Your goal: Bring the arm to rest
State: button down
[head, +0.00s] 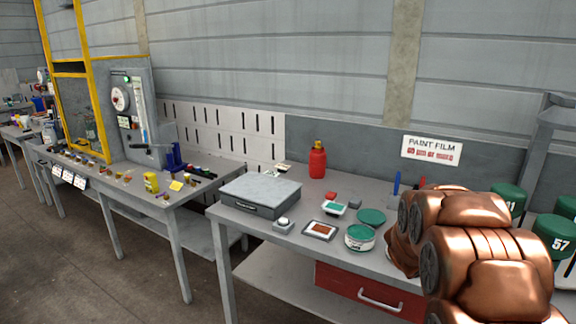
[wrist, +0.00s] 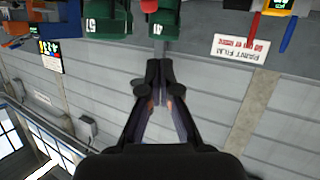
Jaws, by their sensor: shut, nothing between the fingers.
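My gripper (wrist: 153,72) shows in the wrist view, its two dark fingers converging to touching tips. It is shut and empty, with no object at the tips. The wrist picture is upside down, with the grey panelled wall behind the fingers. In the head view my copper-coloured arm is folded up at the lower right, in front of the right end of the workbench (head: 285,252). The gripper itself cannot be seen in the head view.
The bench holds a grey flat box (head: 261,193), a red bottle (head: 317,162), a white-sided tin (head: 360,238) and green-lidded containers (head: 508,197). A second table (head: 190,200) with small items stands at left. The floor (head: 120,270) in front is clear.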

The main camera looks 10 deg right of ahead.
jog(key=w+a+r+n+t+y, duration=0.1)
jog(key=w+a+n+t+y, duration=0.15)
jog(key=a, duration=0.45)
jog(key=w+a+n+t+y, duration=0.15)
jog(key=a+y, duration=0.25)
jog(key=a, duration=0.4)
jog(key=s+a+n+g+y, duration=0.1)
jog(key=s+a+n+y, duration=0.15)
jog(key=a, duration=0.55)
jog(key=s+a+n+g+y, duration=0.1)
jog(key=s+a+y, duration=0.2)
jog(key=a, duration=0.5)
jog(key=s+a+f+n+g+y, duration=0.15)
jog(key=s+a+g, duration=0.3)
jog(key=s, duration=0.75)
jog(key=s+a+f+n+g+y, duration=0.1)
jog(key=s+a+n+g, duration=0.3)
jog(key=s, duration=0.9)
jog(key=s+d+m+g+h, duration=0.1)
jog(key=s+d, duration=0.1)
jog(key=s, duration=0.9)
jog(key=shift+s+m+g, duration=0.3)
jog(key=shift+s+g, duration=0.05)
jog(key=shift+d, duration=0.2)
